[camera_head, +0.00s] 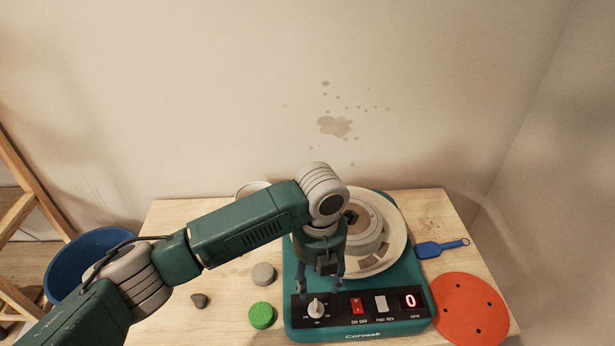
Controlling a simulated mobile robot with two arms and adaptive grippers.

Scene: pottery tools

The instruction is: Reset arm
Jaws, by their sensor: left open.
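My left arm comes in from the lower left, and its gripper (328,284) points down over the left part of the teal pottery wheel (388,328). The gripper's fingers are apart and nothing shows between them. They are near the control panel's knob (316,308); I cannot tell whether they touch it. The round wheel head (393,246) is behind the gripper, partly hidden by my arm. My right gripper is not in view.
A green round object (262,316), a grey round piece (263,274) and a dark lump (199,300) lie left of the wheel. A blue tool (430,249) and an orange disc (469,309) lie right. A blue bucket (68,268) stands left of the table (165,218). Walls are close behind and right.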

